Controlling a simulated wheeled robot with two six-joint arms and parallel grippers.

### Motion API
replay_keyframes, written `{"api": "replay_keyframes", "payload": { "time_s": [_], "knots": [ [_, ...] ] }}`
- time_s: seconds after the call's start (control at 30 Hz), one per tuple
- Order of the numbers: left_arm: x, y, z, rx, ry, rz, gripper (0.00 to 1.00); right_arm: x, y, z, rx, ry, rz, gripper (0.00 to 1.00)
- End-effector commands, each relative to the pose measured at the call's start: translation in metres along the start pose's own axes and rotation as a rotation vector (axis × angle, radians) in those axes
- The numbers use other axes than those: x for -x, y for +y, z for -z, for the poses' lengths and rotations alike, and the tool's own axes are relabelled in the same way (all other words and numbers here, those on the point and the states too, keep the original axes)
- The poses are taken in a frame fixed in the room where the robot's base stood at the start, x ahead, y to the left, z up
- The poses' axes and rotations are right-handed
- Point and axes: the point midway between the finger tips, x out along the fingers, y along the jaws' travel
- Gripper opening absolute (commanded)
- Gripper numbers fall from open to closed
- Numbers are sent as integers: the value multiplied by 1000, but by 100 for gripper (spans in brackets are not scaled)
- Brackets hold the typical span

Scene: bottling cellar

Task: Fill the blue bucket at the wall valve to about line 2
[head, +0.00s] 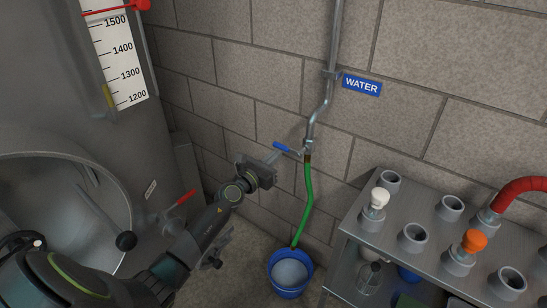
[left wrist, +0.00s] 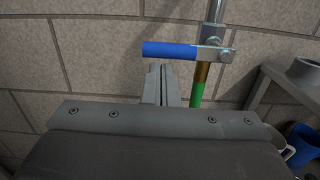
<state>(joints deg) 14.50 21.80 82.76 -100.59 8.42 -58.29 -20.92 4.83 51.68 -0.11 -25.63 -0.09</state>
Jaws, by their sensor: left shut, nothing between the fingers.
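The blue bucket (head: 283,292) stands on the floor by the wall, with a pale grey surface inside; I cannot tell water from bare bottom, and no level lines are readable. A green hose (head: 308,205) runs from the wall valve (head: 307,155) down to the bucket. The valve's blue lever (head: 281,147) sticks out to the left, across the pipe; it also shows in the left wrist view (left wrist: 170,50). My left gripper (head: 272,157) is shut and empty, just below the lever; its fingers show under it in the wrist view (left wrist: 160,75). Contact is unclear. My right gripper is out of view.
A steel bench (head: 395,236) with several round sockets and stoppers stands at the right, a red hose (head: 522,187) at its edge. A large steel tank (head: 95,140) with an open hatch and red-handled valve fills the left. A blue WATER sign (head: 362,85) hangs above.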

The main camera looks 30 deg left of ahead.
Motion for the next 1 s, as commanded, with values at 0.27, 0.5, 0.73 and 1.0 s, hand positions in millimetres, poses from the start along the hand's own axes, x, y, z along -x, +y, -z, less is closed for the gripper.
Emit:
{"api": "replay_keyframes", "payload": {
  "time_s": [0.27, 0.5, 0.73, 1.0],
  "knots": [
    [0, 1, -4, -51, -1, 3, 0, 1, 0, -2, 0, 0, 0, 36],
    [-1, 2, -8, -91, -2, 4, 0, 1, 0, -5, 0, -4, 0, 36],
    [-1, 3, -14, -155, -4, 7, 0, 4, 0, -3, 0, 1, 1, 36],
    [-2, 4, -27, -309, -6, 15, 0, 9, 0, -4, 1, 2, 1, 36]
  ]
}}
